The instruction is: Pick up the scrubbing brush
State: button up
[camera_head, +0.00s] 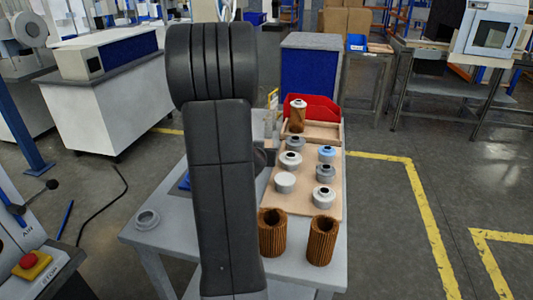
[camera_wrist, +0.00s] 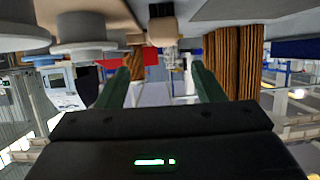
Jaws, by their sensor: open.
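A blue thing (camera_head: 184,180) shows partly on the table left of my arm, too hidden to name. In the wrist view, where the scene appears upside down, my gripper (camera_wrist: 161,82) has its two green fingers apart with nothing held between them. In the head view my arm hides most of the gripper and the middle of the table.
The grey table (camera_head: 145,241) bears a wooden board (camera_head: 298,202) with several grey, white and blue-topped caps. Two brown pleated cartridges (camera_head: 272,236) (camera_head: 321,243) stand at its near end. A wooden tray (camera_head: 325,132) with a brown cartridge and a red bin (camera_head: 322,108) are behind. A grey ring (camera_head: 147,219) lies at left.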

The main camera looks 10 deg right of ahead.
aim_at(266, 146)
jog(key=x, duration=0.6)
jog(key=b+x, duration=0.1)
jog(key=x, duration=0.2)
jog(key=shift+w+a+f, duration=0.15)
jog(key=shift+w+a, duration=0.1)
jog(key=shift+w, duration=0.1)
jog(key=c, duration=1.2)
